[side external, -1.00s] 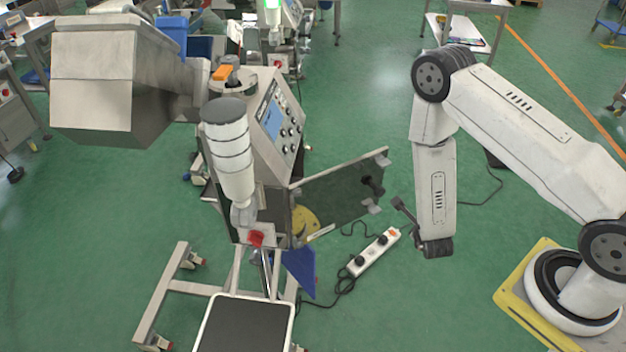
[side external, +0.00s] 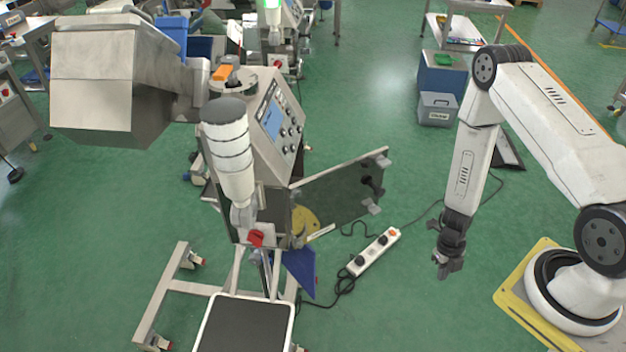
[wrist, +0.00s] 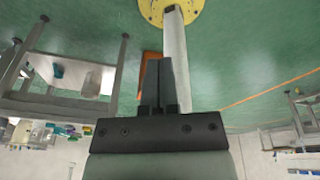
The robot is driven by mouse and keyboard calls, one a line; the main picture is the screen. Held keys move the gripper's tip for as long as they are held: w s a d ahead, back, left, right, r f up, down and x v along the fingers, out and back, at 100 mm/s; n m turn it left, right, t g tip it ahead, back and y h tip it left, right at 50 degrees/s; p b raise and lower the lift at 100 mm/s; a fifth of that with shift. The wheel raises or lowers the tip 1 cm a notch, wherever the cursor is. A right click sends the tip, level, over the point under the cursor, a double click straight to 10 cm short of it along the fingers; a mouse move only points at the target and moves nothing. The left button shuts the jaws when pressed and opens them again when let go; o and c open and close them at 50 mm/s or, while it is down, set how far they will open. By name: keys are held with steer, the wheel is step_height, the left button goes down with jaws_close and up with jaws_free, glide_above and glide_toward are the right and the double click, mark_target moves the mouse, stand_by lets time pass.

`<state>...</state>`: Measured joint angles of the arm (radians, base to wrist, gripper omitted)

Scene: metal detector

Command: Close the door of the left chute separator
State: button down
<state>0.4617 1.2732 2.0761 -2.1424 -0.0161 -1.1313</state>
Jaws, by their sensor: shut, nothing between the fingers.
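The separator door (side external: 342,190) is a dark, metal-framed panel in the side external view. It stands swung open, reaching right from the metal detector's separator (side external: 275,212), with a dark knob (side external: 372,181) and small brackets near its free edge. My gripper (side external: 444,272) hangs to the right of the door and lower in the picture, clear of it. In the wrist view my gripper (wrist: 162,66) is shut, its fingers together with nothing between them. The door does not show clearly in the wrist view.
A white power strip (side external: 374,252) with a black cable lies on the floor below the door. A grey box (side external: 438,108) and a blue bin (side external: 441,72) stand at the back right. A yellow plate (side external: 508,290) lies under my base. The green floor between door and gripper is open.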

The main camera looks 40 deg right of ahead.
steer(key=w+a+r+m+t+y, duration=0.1)
steer(key=w+r+m+t+y, duration=0.3)
steer(key=w+r+t+y, duration=0.4)
steer(key=w+d+r+m+t+y, duration=0.1)
steer(key=w+d+r+m+t, duration=0.1)
steer(key=d+r+t, duration=0.5)
steer(key=shift+w+d+r+t+y, duration=0.15)
steer(key=shift+d+r+t+y, duration=0.1)
steer(key=shift+d+t+y, duration=0.25)
steer(key=shift+w, duration=0.1)
glide_toward(381, 177)
steer(key=s+a+x, duration=0.1)
steer(key=x, duration=0.4)
steer(key=shift+w+r+m, duration=0.1)
steer(key=shift+w+m, duration=0.2)
steer(key=shift+w, duration=0.75)
